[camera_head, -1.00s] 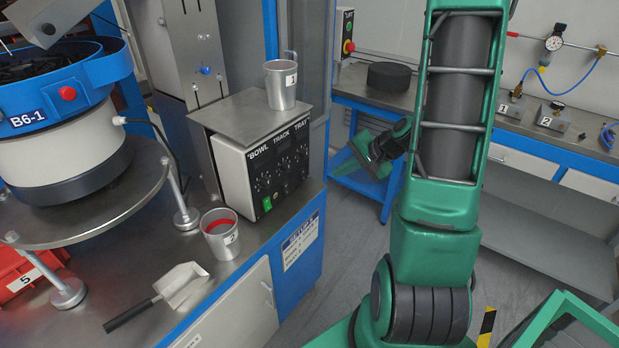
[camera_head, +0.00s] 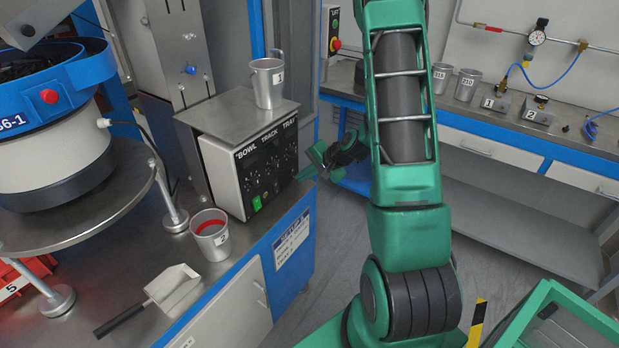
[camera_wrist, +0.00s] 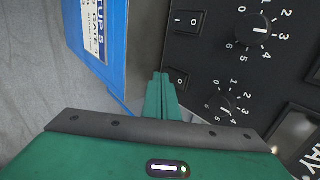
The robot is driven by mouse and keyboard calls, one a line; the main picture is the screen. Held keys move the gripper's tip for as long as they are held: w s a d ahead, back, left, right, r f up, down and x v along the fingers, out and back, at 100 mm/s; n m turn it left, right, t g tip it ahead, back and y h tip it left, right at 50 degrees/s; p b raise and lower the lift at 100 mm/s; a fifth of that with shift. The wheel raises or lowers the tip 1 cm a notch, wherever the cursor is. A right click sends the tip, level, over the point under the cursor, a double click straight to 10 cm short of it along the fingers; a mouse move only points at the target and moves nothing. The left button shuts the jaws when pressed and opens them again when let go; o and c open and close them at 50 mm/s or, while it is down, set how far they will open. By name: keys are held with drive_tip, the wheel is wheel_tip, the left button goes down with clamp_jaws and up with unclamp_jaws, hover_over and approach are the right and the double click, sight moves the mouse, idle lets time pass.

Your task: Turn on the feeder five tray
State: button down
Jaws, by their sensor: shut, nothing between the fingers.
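The control box (camera_head: 222,178) with BOWL, TRACK and TRAY columns stands on the bench. Its black panel (camera_head: 262,172) carries knobs, and a green switch (camera_head: 257,203) sits low on the BOWL side. My gripper (camera_head: 306,173) is at the TRAY side of the panel. In the wrist view the shut, empty fingers (camera_wrist: 162,94) point at the panel's edge. A lower rocker switch (camera_wrist: 180,80) is just beyond the tips, partly hidden by them; contact cannot be told. Another rocker switch (camera_wrist: 187,20) and two dials (camera_wrist: 254,29) (camera_wrist: 217,107) are beside it. Part of the TRAY lettering shows lower right.
Cup 1 (camera_head: 268,86) stands on the box. Cup 2 (camera_head: 211,238), with red contents, and a metal scoop (camera_head: 172,288) are on the bench (camera_head: 232,260) in front. The bowl feeder (camera_head: 48,150) is at left. The blue cabinet side (camera_wrist: 98,40) borders the box.

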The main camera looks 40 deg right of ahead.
drive_tip(key=shift+w+a, duration=0.15)
drive_tip(key=shift+w, duration=0.25)
drive_tip(key=shift+w+f, duration=0.15)
drive_tip(key=shift+w, duration=0.05)
drive_tip(key=shift+f, duration=0.35)
drive_tip(key=shift+w+a, duration=0.1)
drive_tip(key=shift+a, duration=0.05)
drive_tip(key=shift+w+a+r, duration=0.1)
drive_tip(key=shift+r, duration=0.1)
